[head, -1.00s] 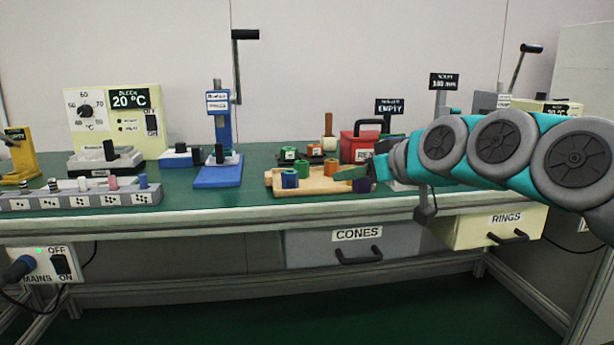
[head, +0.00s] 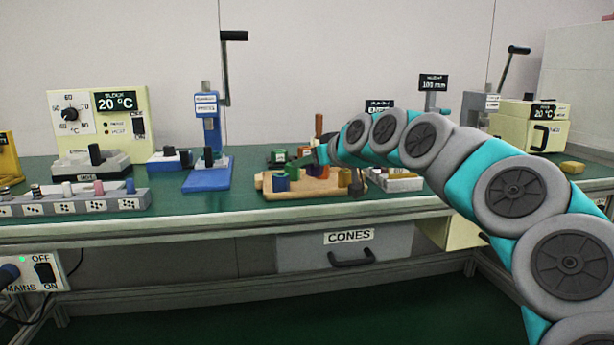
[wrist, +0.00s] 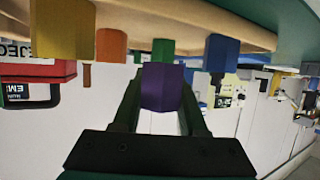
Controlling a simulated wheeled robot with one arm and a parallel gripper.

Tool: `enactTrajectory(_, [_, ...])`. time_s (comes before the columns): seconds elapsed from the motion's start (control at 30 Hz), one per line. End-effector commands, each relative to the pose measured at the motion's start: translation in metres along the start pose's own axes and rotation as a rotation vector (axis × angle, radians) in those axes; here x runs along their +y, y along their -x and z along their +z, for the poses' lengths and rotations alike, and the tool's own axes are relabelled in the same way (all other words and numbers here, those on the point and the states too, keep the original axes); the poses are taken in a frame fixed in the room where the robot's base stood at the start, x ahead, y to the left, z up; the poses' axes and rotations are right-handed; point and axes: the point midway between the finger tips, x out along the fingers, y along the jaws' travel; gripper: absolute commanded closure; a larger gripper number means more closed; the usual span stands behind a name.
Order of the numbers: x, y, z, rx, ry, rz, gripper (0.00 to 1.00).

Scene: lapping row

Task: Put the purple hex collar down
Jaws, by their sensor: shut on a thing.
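The purple hex collar (wrist: 162,88) is between the two dark green fingers of my gripper (wrist: 161,80) in the wrist view, which appears upside down. In the head view my gripper (head: 306,159) is at the wooden tray (head: 310,196), and the purple collar is hard to make out there. The wrist view shows a yellow (wrist: 62,30), an orange (wrist: 111,46), a green (wrist: 160,48) and a blue collar (wrist: 221,52) in a row on the tray. The held collar shows in front of the green one; I cannot tell whether it touches the tray.
A blue press (head: 208,150) stands left of the tray. A grey block of pegs (head: 75,202) is at the bench's front left. My arm hides much of the bench to the right. Bare green bench top shows between the press and the tray.

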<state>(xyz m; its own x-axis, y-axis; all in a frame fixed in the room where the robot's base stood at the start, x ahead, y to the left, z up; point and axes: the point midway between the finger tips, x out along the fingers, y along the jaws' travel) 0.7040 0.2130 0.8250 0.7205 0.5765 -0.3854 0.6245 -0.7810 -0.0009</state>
Motion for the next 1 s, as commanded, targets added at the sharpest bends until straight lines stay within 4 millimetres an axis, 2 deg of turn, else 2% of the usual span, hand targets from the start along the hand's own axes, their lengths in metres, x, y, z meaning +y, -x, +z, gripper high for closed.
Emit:
enactTrajectory(0.2, [0.002, -0.007, -0.003, 0.002, -0.001, 0.002, 1.00])
enactTrajectory(0.53, [0.001, -0.019, 0.028, 0.002, 0.000, 0.001, 1.00])
enactTrajectory(0.93, [0.002, -0.021, 0.033, 0.003, 0.000, 0.001, 1.00])
enactTrajectory(0.97, [0.001, -0.021, 0.032, 0.003, 0.000, 0.001, 0.55])
enactTrajectory(1.0, [0.001, -0.021, 0.032, 0.003, 0.000, 0.002, 0.50])
